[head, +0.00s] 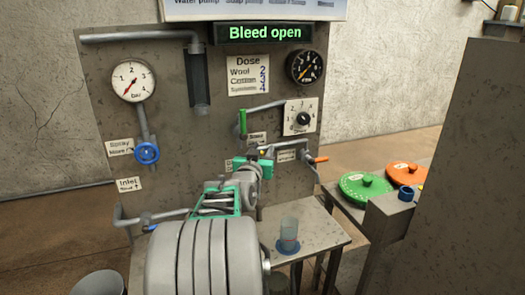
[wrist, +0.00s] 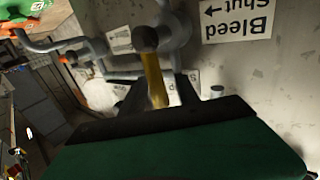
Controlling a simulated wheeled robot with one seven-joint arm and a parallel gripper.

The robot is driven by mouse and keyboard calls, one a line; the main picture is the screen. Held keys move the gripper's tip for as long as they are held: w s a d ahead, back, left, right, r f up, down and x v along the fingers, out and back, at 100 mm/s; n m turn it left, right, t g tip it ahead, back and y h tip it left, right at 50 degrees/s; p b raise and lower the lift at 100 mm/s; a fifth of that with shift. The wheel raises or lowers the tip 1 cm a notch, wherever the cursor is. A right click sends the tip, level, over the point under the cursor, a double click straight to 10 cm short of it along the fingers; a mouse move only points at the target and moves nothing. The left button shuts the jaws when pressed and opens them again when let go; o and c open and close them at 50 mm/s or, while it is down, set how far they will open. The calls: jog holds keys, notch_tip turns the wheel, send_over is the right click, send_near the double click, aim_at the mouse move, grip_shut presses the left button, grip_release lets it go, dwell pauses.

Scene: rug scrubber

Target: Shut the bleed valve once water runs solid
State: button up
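The bleed valve's yellow handle (wrist: 155,80) hangs from a round grey hub in the wrist view. In the head view only a small yellow bit (head: 264,152) shows, beside my gripper. My gripper (head: 262,163) is at the panel. In the wrist view its two dark fingers (wrist: 160,95) stand open on either side of the handle, with gaps apparently left. A label (wrist: 237,20) reading "Bleed Shut" with an arrow appears upside down. The display (head: 265,33) reads "Bleed open". A clear cup (head: 289,232) stands on the bench; I cannot tell whether water is running.
The panel holds a green-handled valve (head: 243,122), an orange-handled valve (head: 319,159), a blue knob (head: 146,153), a dial (head: 300,118) and two gauges (head: 133,81) (head: 304,67). Green (head: 365,188) and orange (head: 406,175) lids lie at right. My arm hides the lower middle.

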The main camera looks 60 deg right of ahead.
grip_shut()
dwell(0.3)
dwell(1.1)
